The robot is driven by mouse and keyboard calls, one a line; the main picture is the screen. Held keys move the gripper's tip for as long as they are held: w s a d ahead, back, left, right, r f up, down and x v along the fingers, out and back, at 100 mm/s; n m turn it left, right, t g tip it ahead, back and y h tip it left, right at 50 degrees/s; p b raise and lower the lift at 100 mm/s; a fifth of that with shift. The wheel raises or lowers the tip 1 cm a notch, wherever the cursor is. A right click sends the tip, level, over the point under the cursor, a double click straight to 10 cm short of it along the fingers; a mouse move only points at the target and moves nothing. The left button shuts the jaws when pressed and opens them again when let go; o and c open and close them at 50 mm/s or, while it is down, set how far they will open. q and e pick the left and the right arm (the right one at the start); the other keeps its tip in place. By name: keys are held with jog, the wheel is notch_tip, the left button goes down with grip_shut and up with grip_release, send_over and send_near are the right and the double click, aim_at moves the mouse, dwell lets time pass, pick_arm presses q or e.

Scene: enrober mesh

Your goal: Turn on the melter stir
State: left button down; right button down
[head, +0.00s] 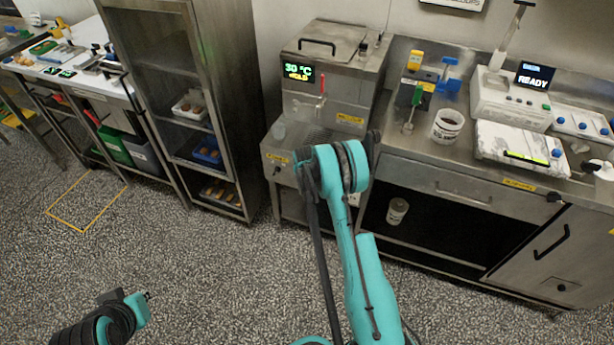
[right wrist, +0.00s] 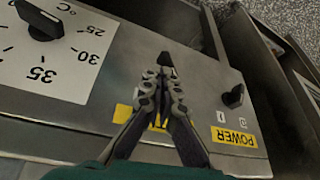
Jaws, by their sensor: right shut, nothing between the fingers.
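The melter (head: 330,95) is a steel machine at the back centre in the head view. Its display (head: 299,72) reads 30 °C and HOLD. In the right wrist view its front panel (right wrist: 90,120) appears upside down. A temperature dial (right wrist: 40,20) is at the left and a dark POWER knob (right wrist: 233,97) at the right. My right gripper (right wrist: 164,76) is shut and empty between them, its tips at a small dark knob (right wrist: 166,59); contact cannot be told. A yellow label (right wrist: 157,122) behind the fingers is mostly covered. In the head view my right arm hides this gripper.
A steel counter (head: 470,160) right of the melter holds a white tub (head: 447,126), a scale-like device reading READY (head: 510,100) and tools. A steel rack (head: 190,100) stands left. The speckled floor in front is open, with a yellow outlined square (head: 86,202).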

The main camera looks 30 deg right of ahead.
jog(key=shift+a+r, duration=0.1)
jog(key=shift+r, duration=0.05)
jog(key=shift+r+p, duration=0.3)
jog(key=shift+r, duration=0.5)
